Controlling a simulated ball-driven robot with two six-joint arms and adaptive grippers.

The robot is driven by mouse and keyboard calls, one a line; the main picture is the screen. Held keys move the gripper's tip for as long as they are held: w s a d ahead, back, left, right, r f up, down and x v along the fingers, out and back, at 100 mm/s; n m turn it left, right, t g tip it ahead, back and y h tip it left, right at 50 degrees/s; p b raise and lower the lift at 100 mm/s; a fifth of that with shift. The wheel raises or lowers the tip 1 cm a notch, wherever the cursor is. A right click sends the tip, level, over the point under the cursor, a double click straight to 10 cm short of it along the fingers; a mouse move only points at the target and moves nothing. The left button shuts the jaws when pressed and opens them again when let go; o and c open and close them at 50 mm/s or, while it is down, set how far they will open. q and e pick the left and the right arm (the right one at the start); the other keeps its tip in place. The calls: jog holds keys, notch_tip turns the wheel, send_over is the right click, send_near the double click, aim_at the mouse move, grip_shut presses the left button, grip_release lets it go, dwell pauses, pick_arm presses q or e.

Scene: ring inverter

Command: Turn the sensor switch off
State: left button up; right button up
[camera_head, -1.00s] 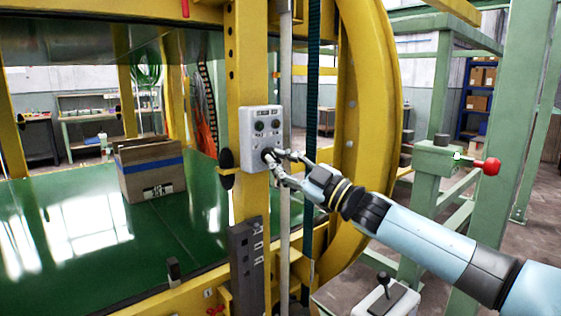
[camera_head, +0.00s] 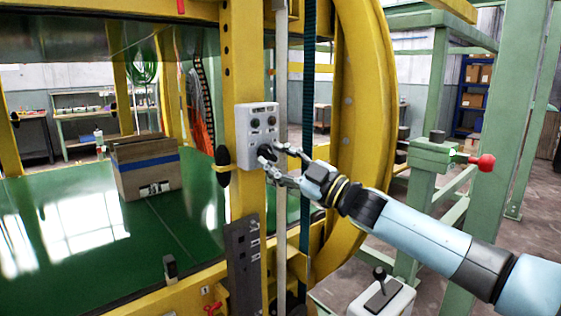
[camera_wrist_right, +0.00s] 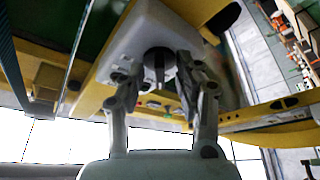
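A light grey control box (camera_head: 246,135) with several small round buttons is fixed to the yellow post. A black rotary switch knob (camera_head: 265,152) sits at its lower part; it also shows in the right wrist view (camera_wrist_right: 158,64), its bar roughly upright in that picture. My right gripper (camera_head: 274,165) is open in front of the knob. In the right wrist view the two fingertips (camera_wrist_right: 155,72) stand apart on either side of the knob, with gaps visible; whether one touches the box I cannot tell. The knob's markings are too small to read. My left gripper is not in view.
A grey vertical pole (camera_head: 281,100) and a large yellow ring (camera_head: 372,110) stand close to the right of the box. A cardboard box (camera_head: 150,182) rests on the green platform (camera_head: 60,235) at left. A joystick box (camera_head: 380,297) sits below my right arm.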

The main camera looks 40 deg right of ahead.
jog(key=v, duration=1.2)
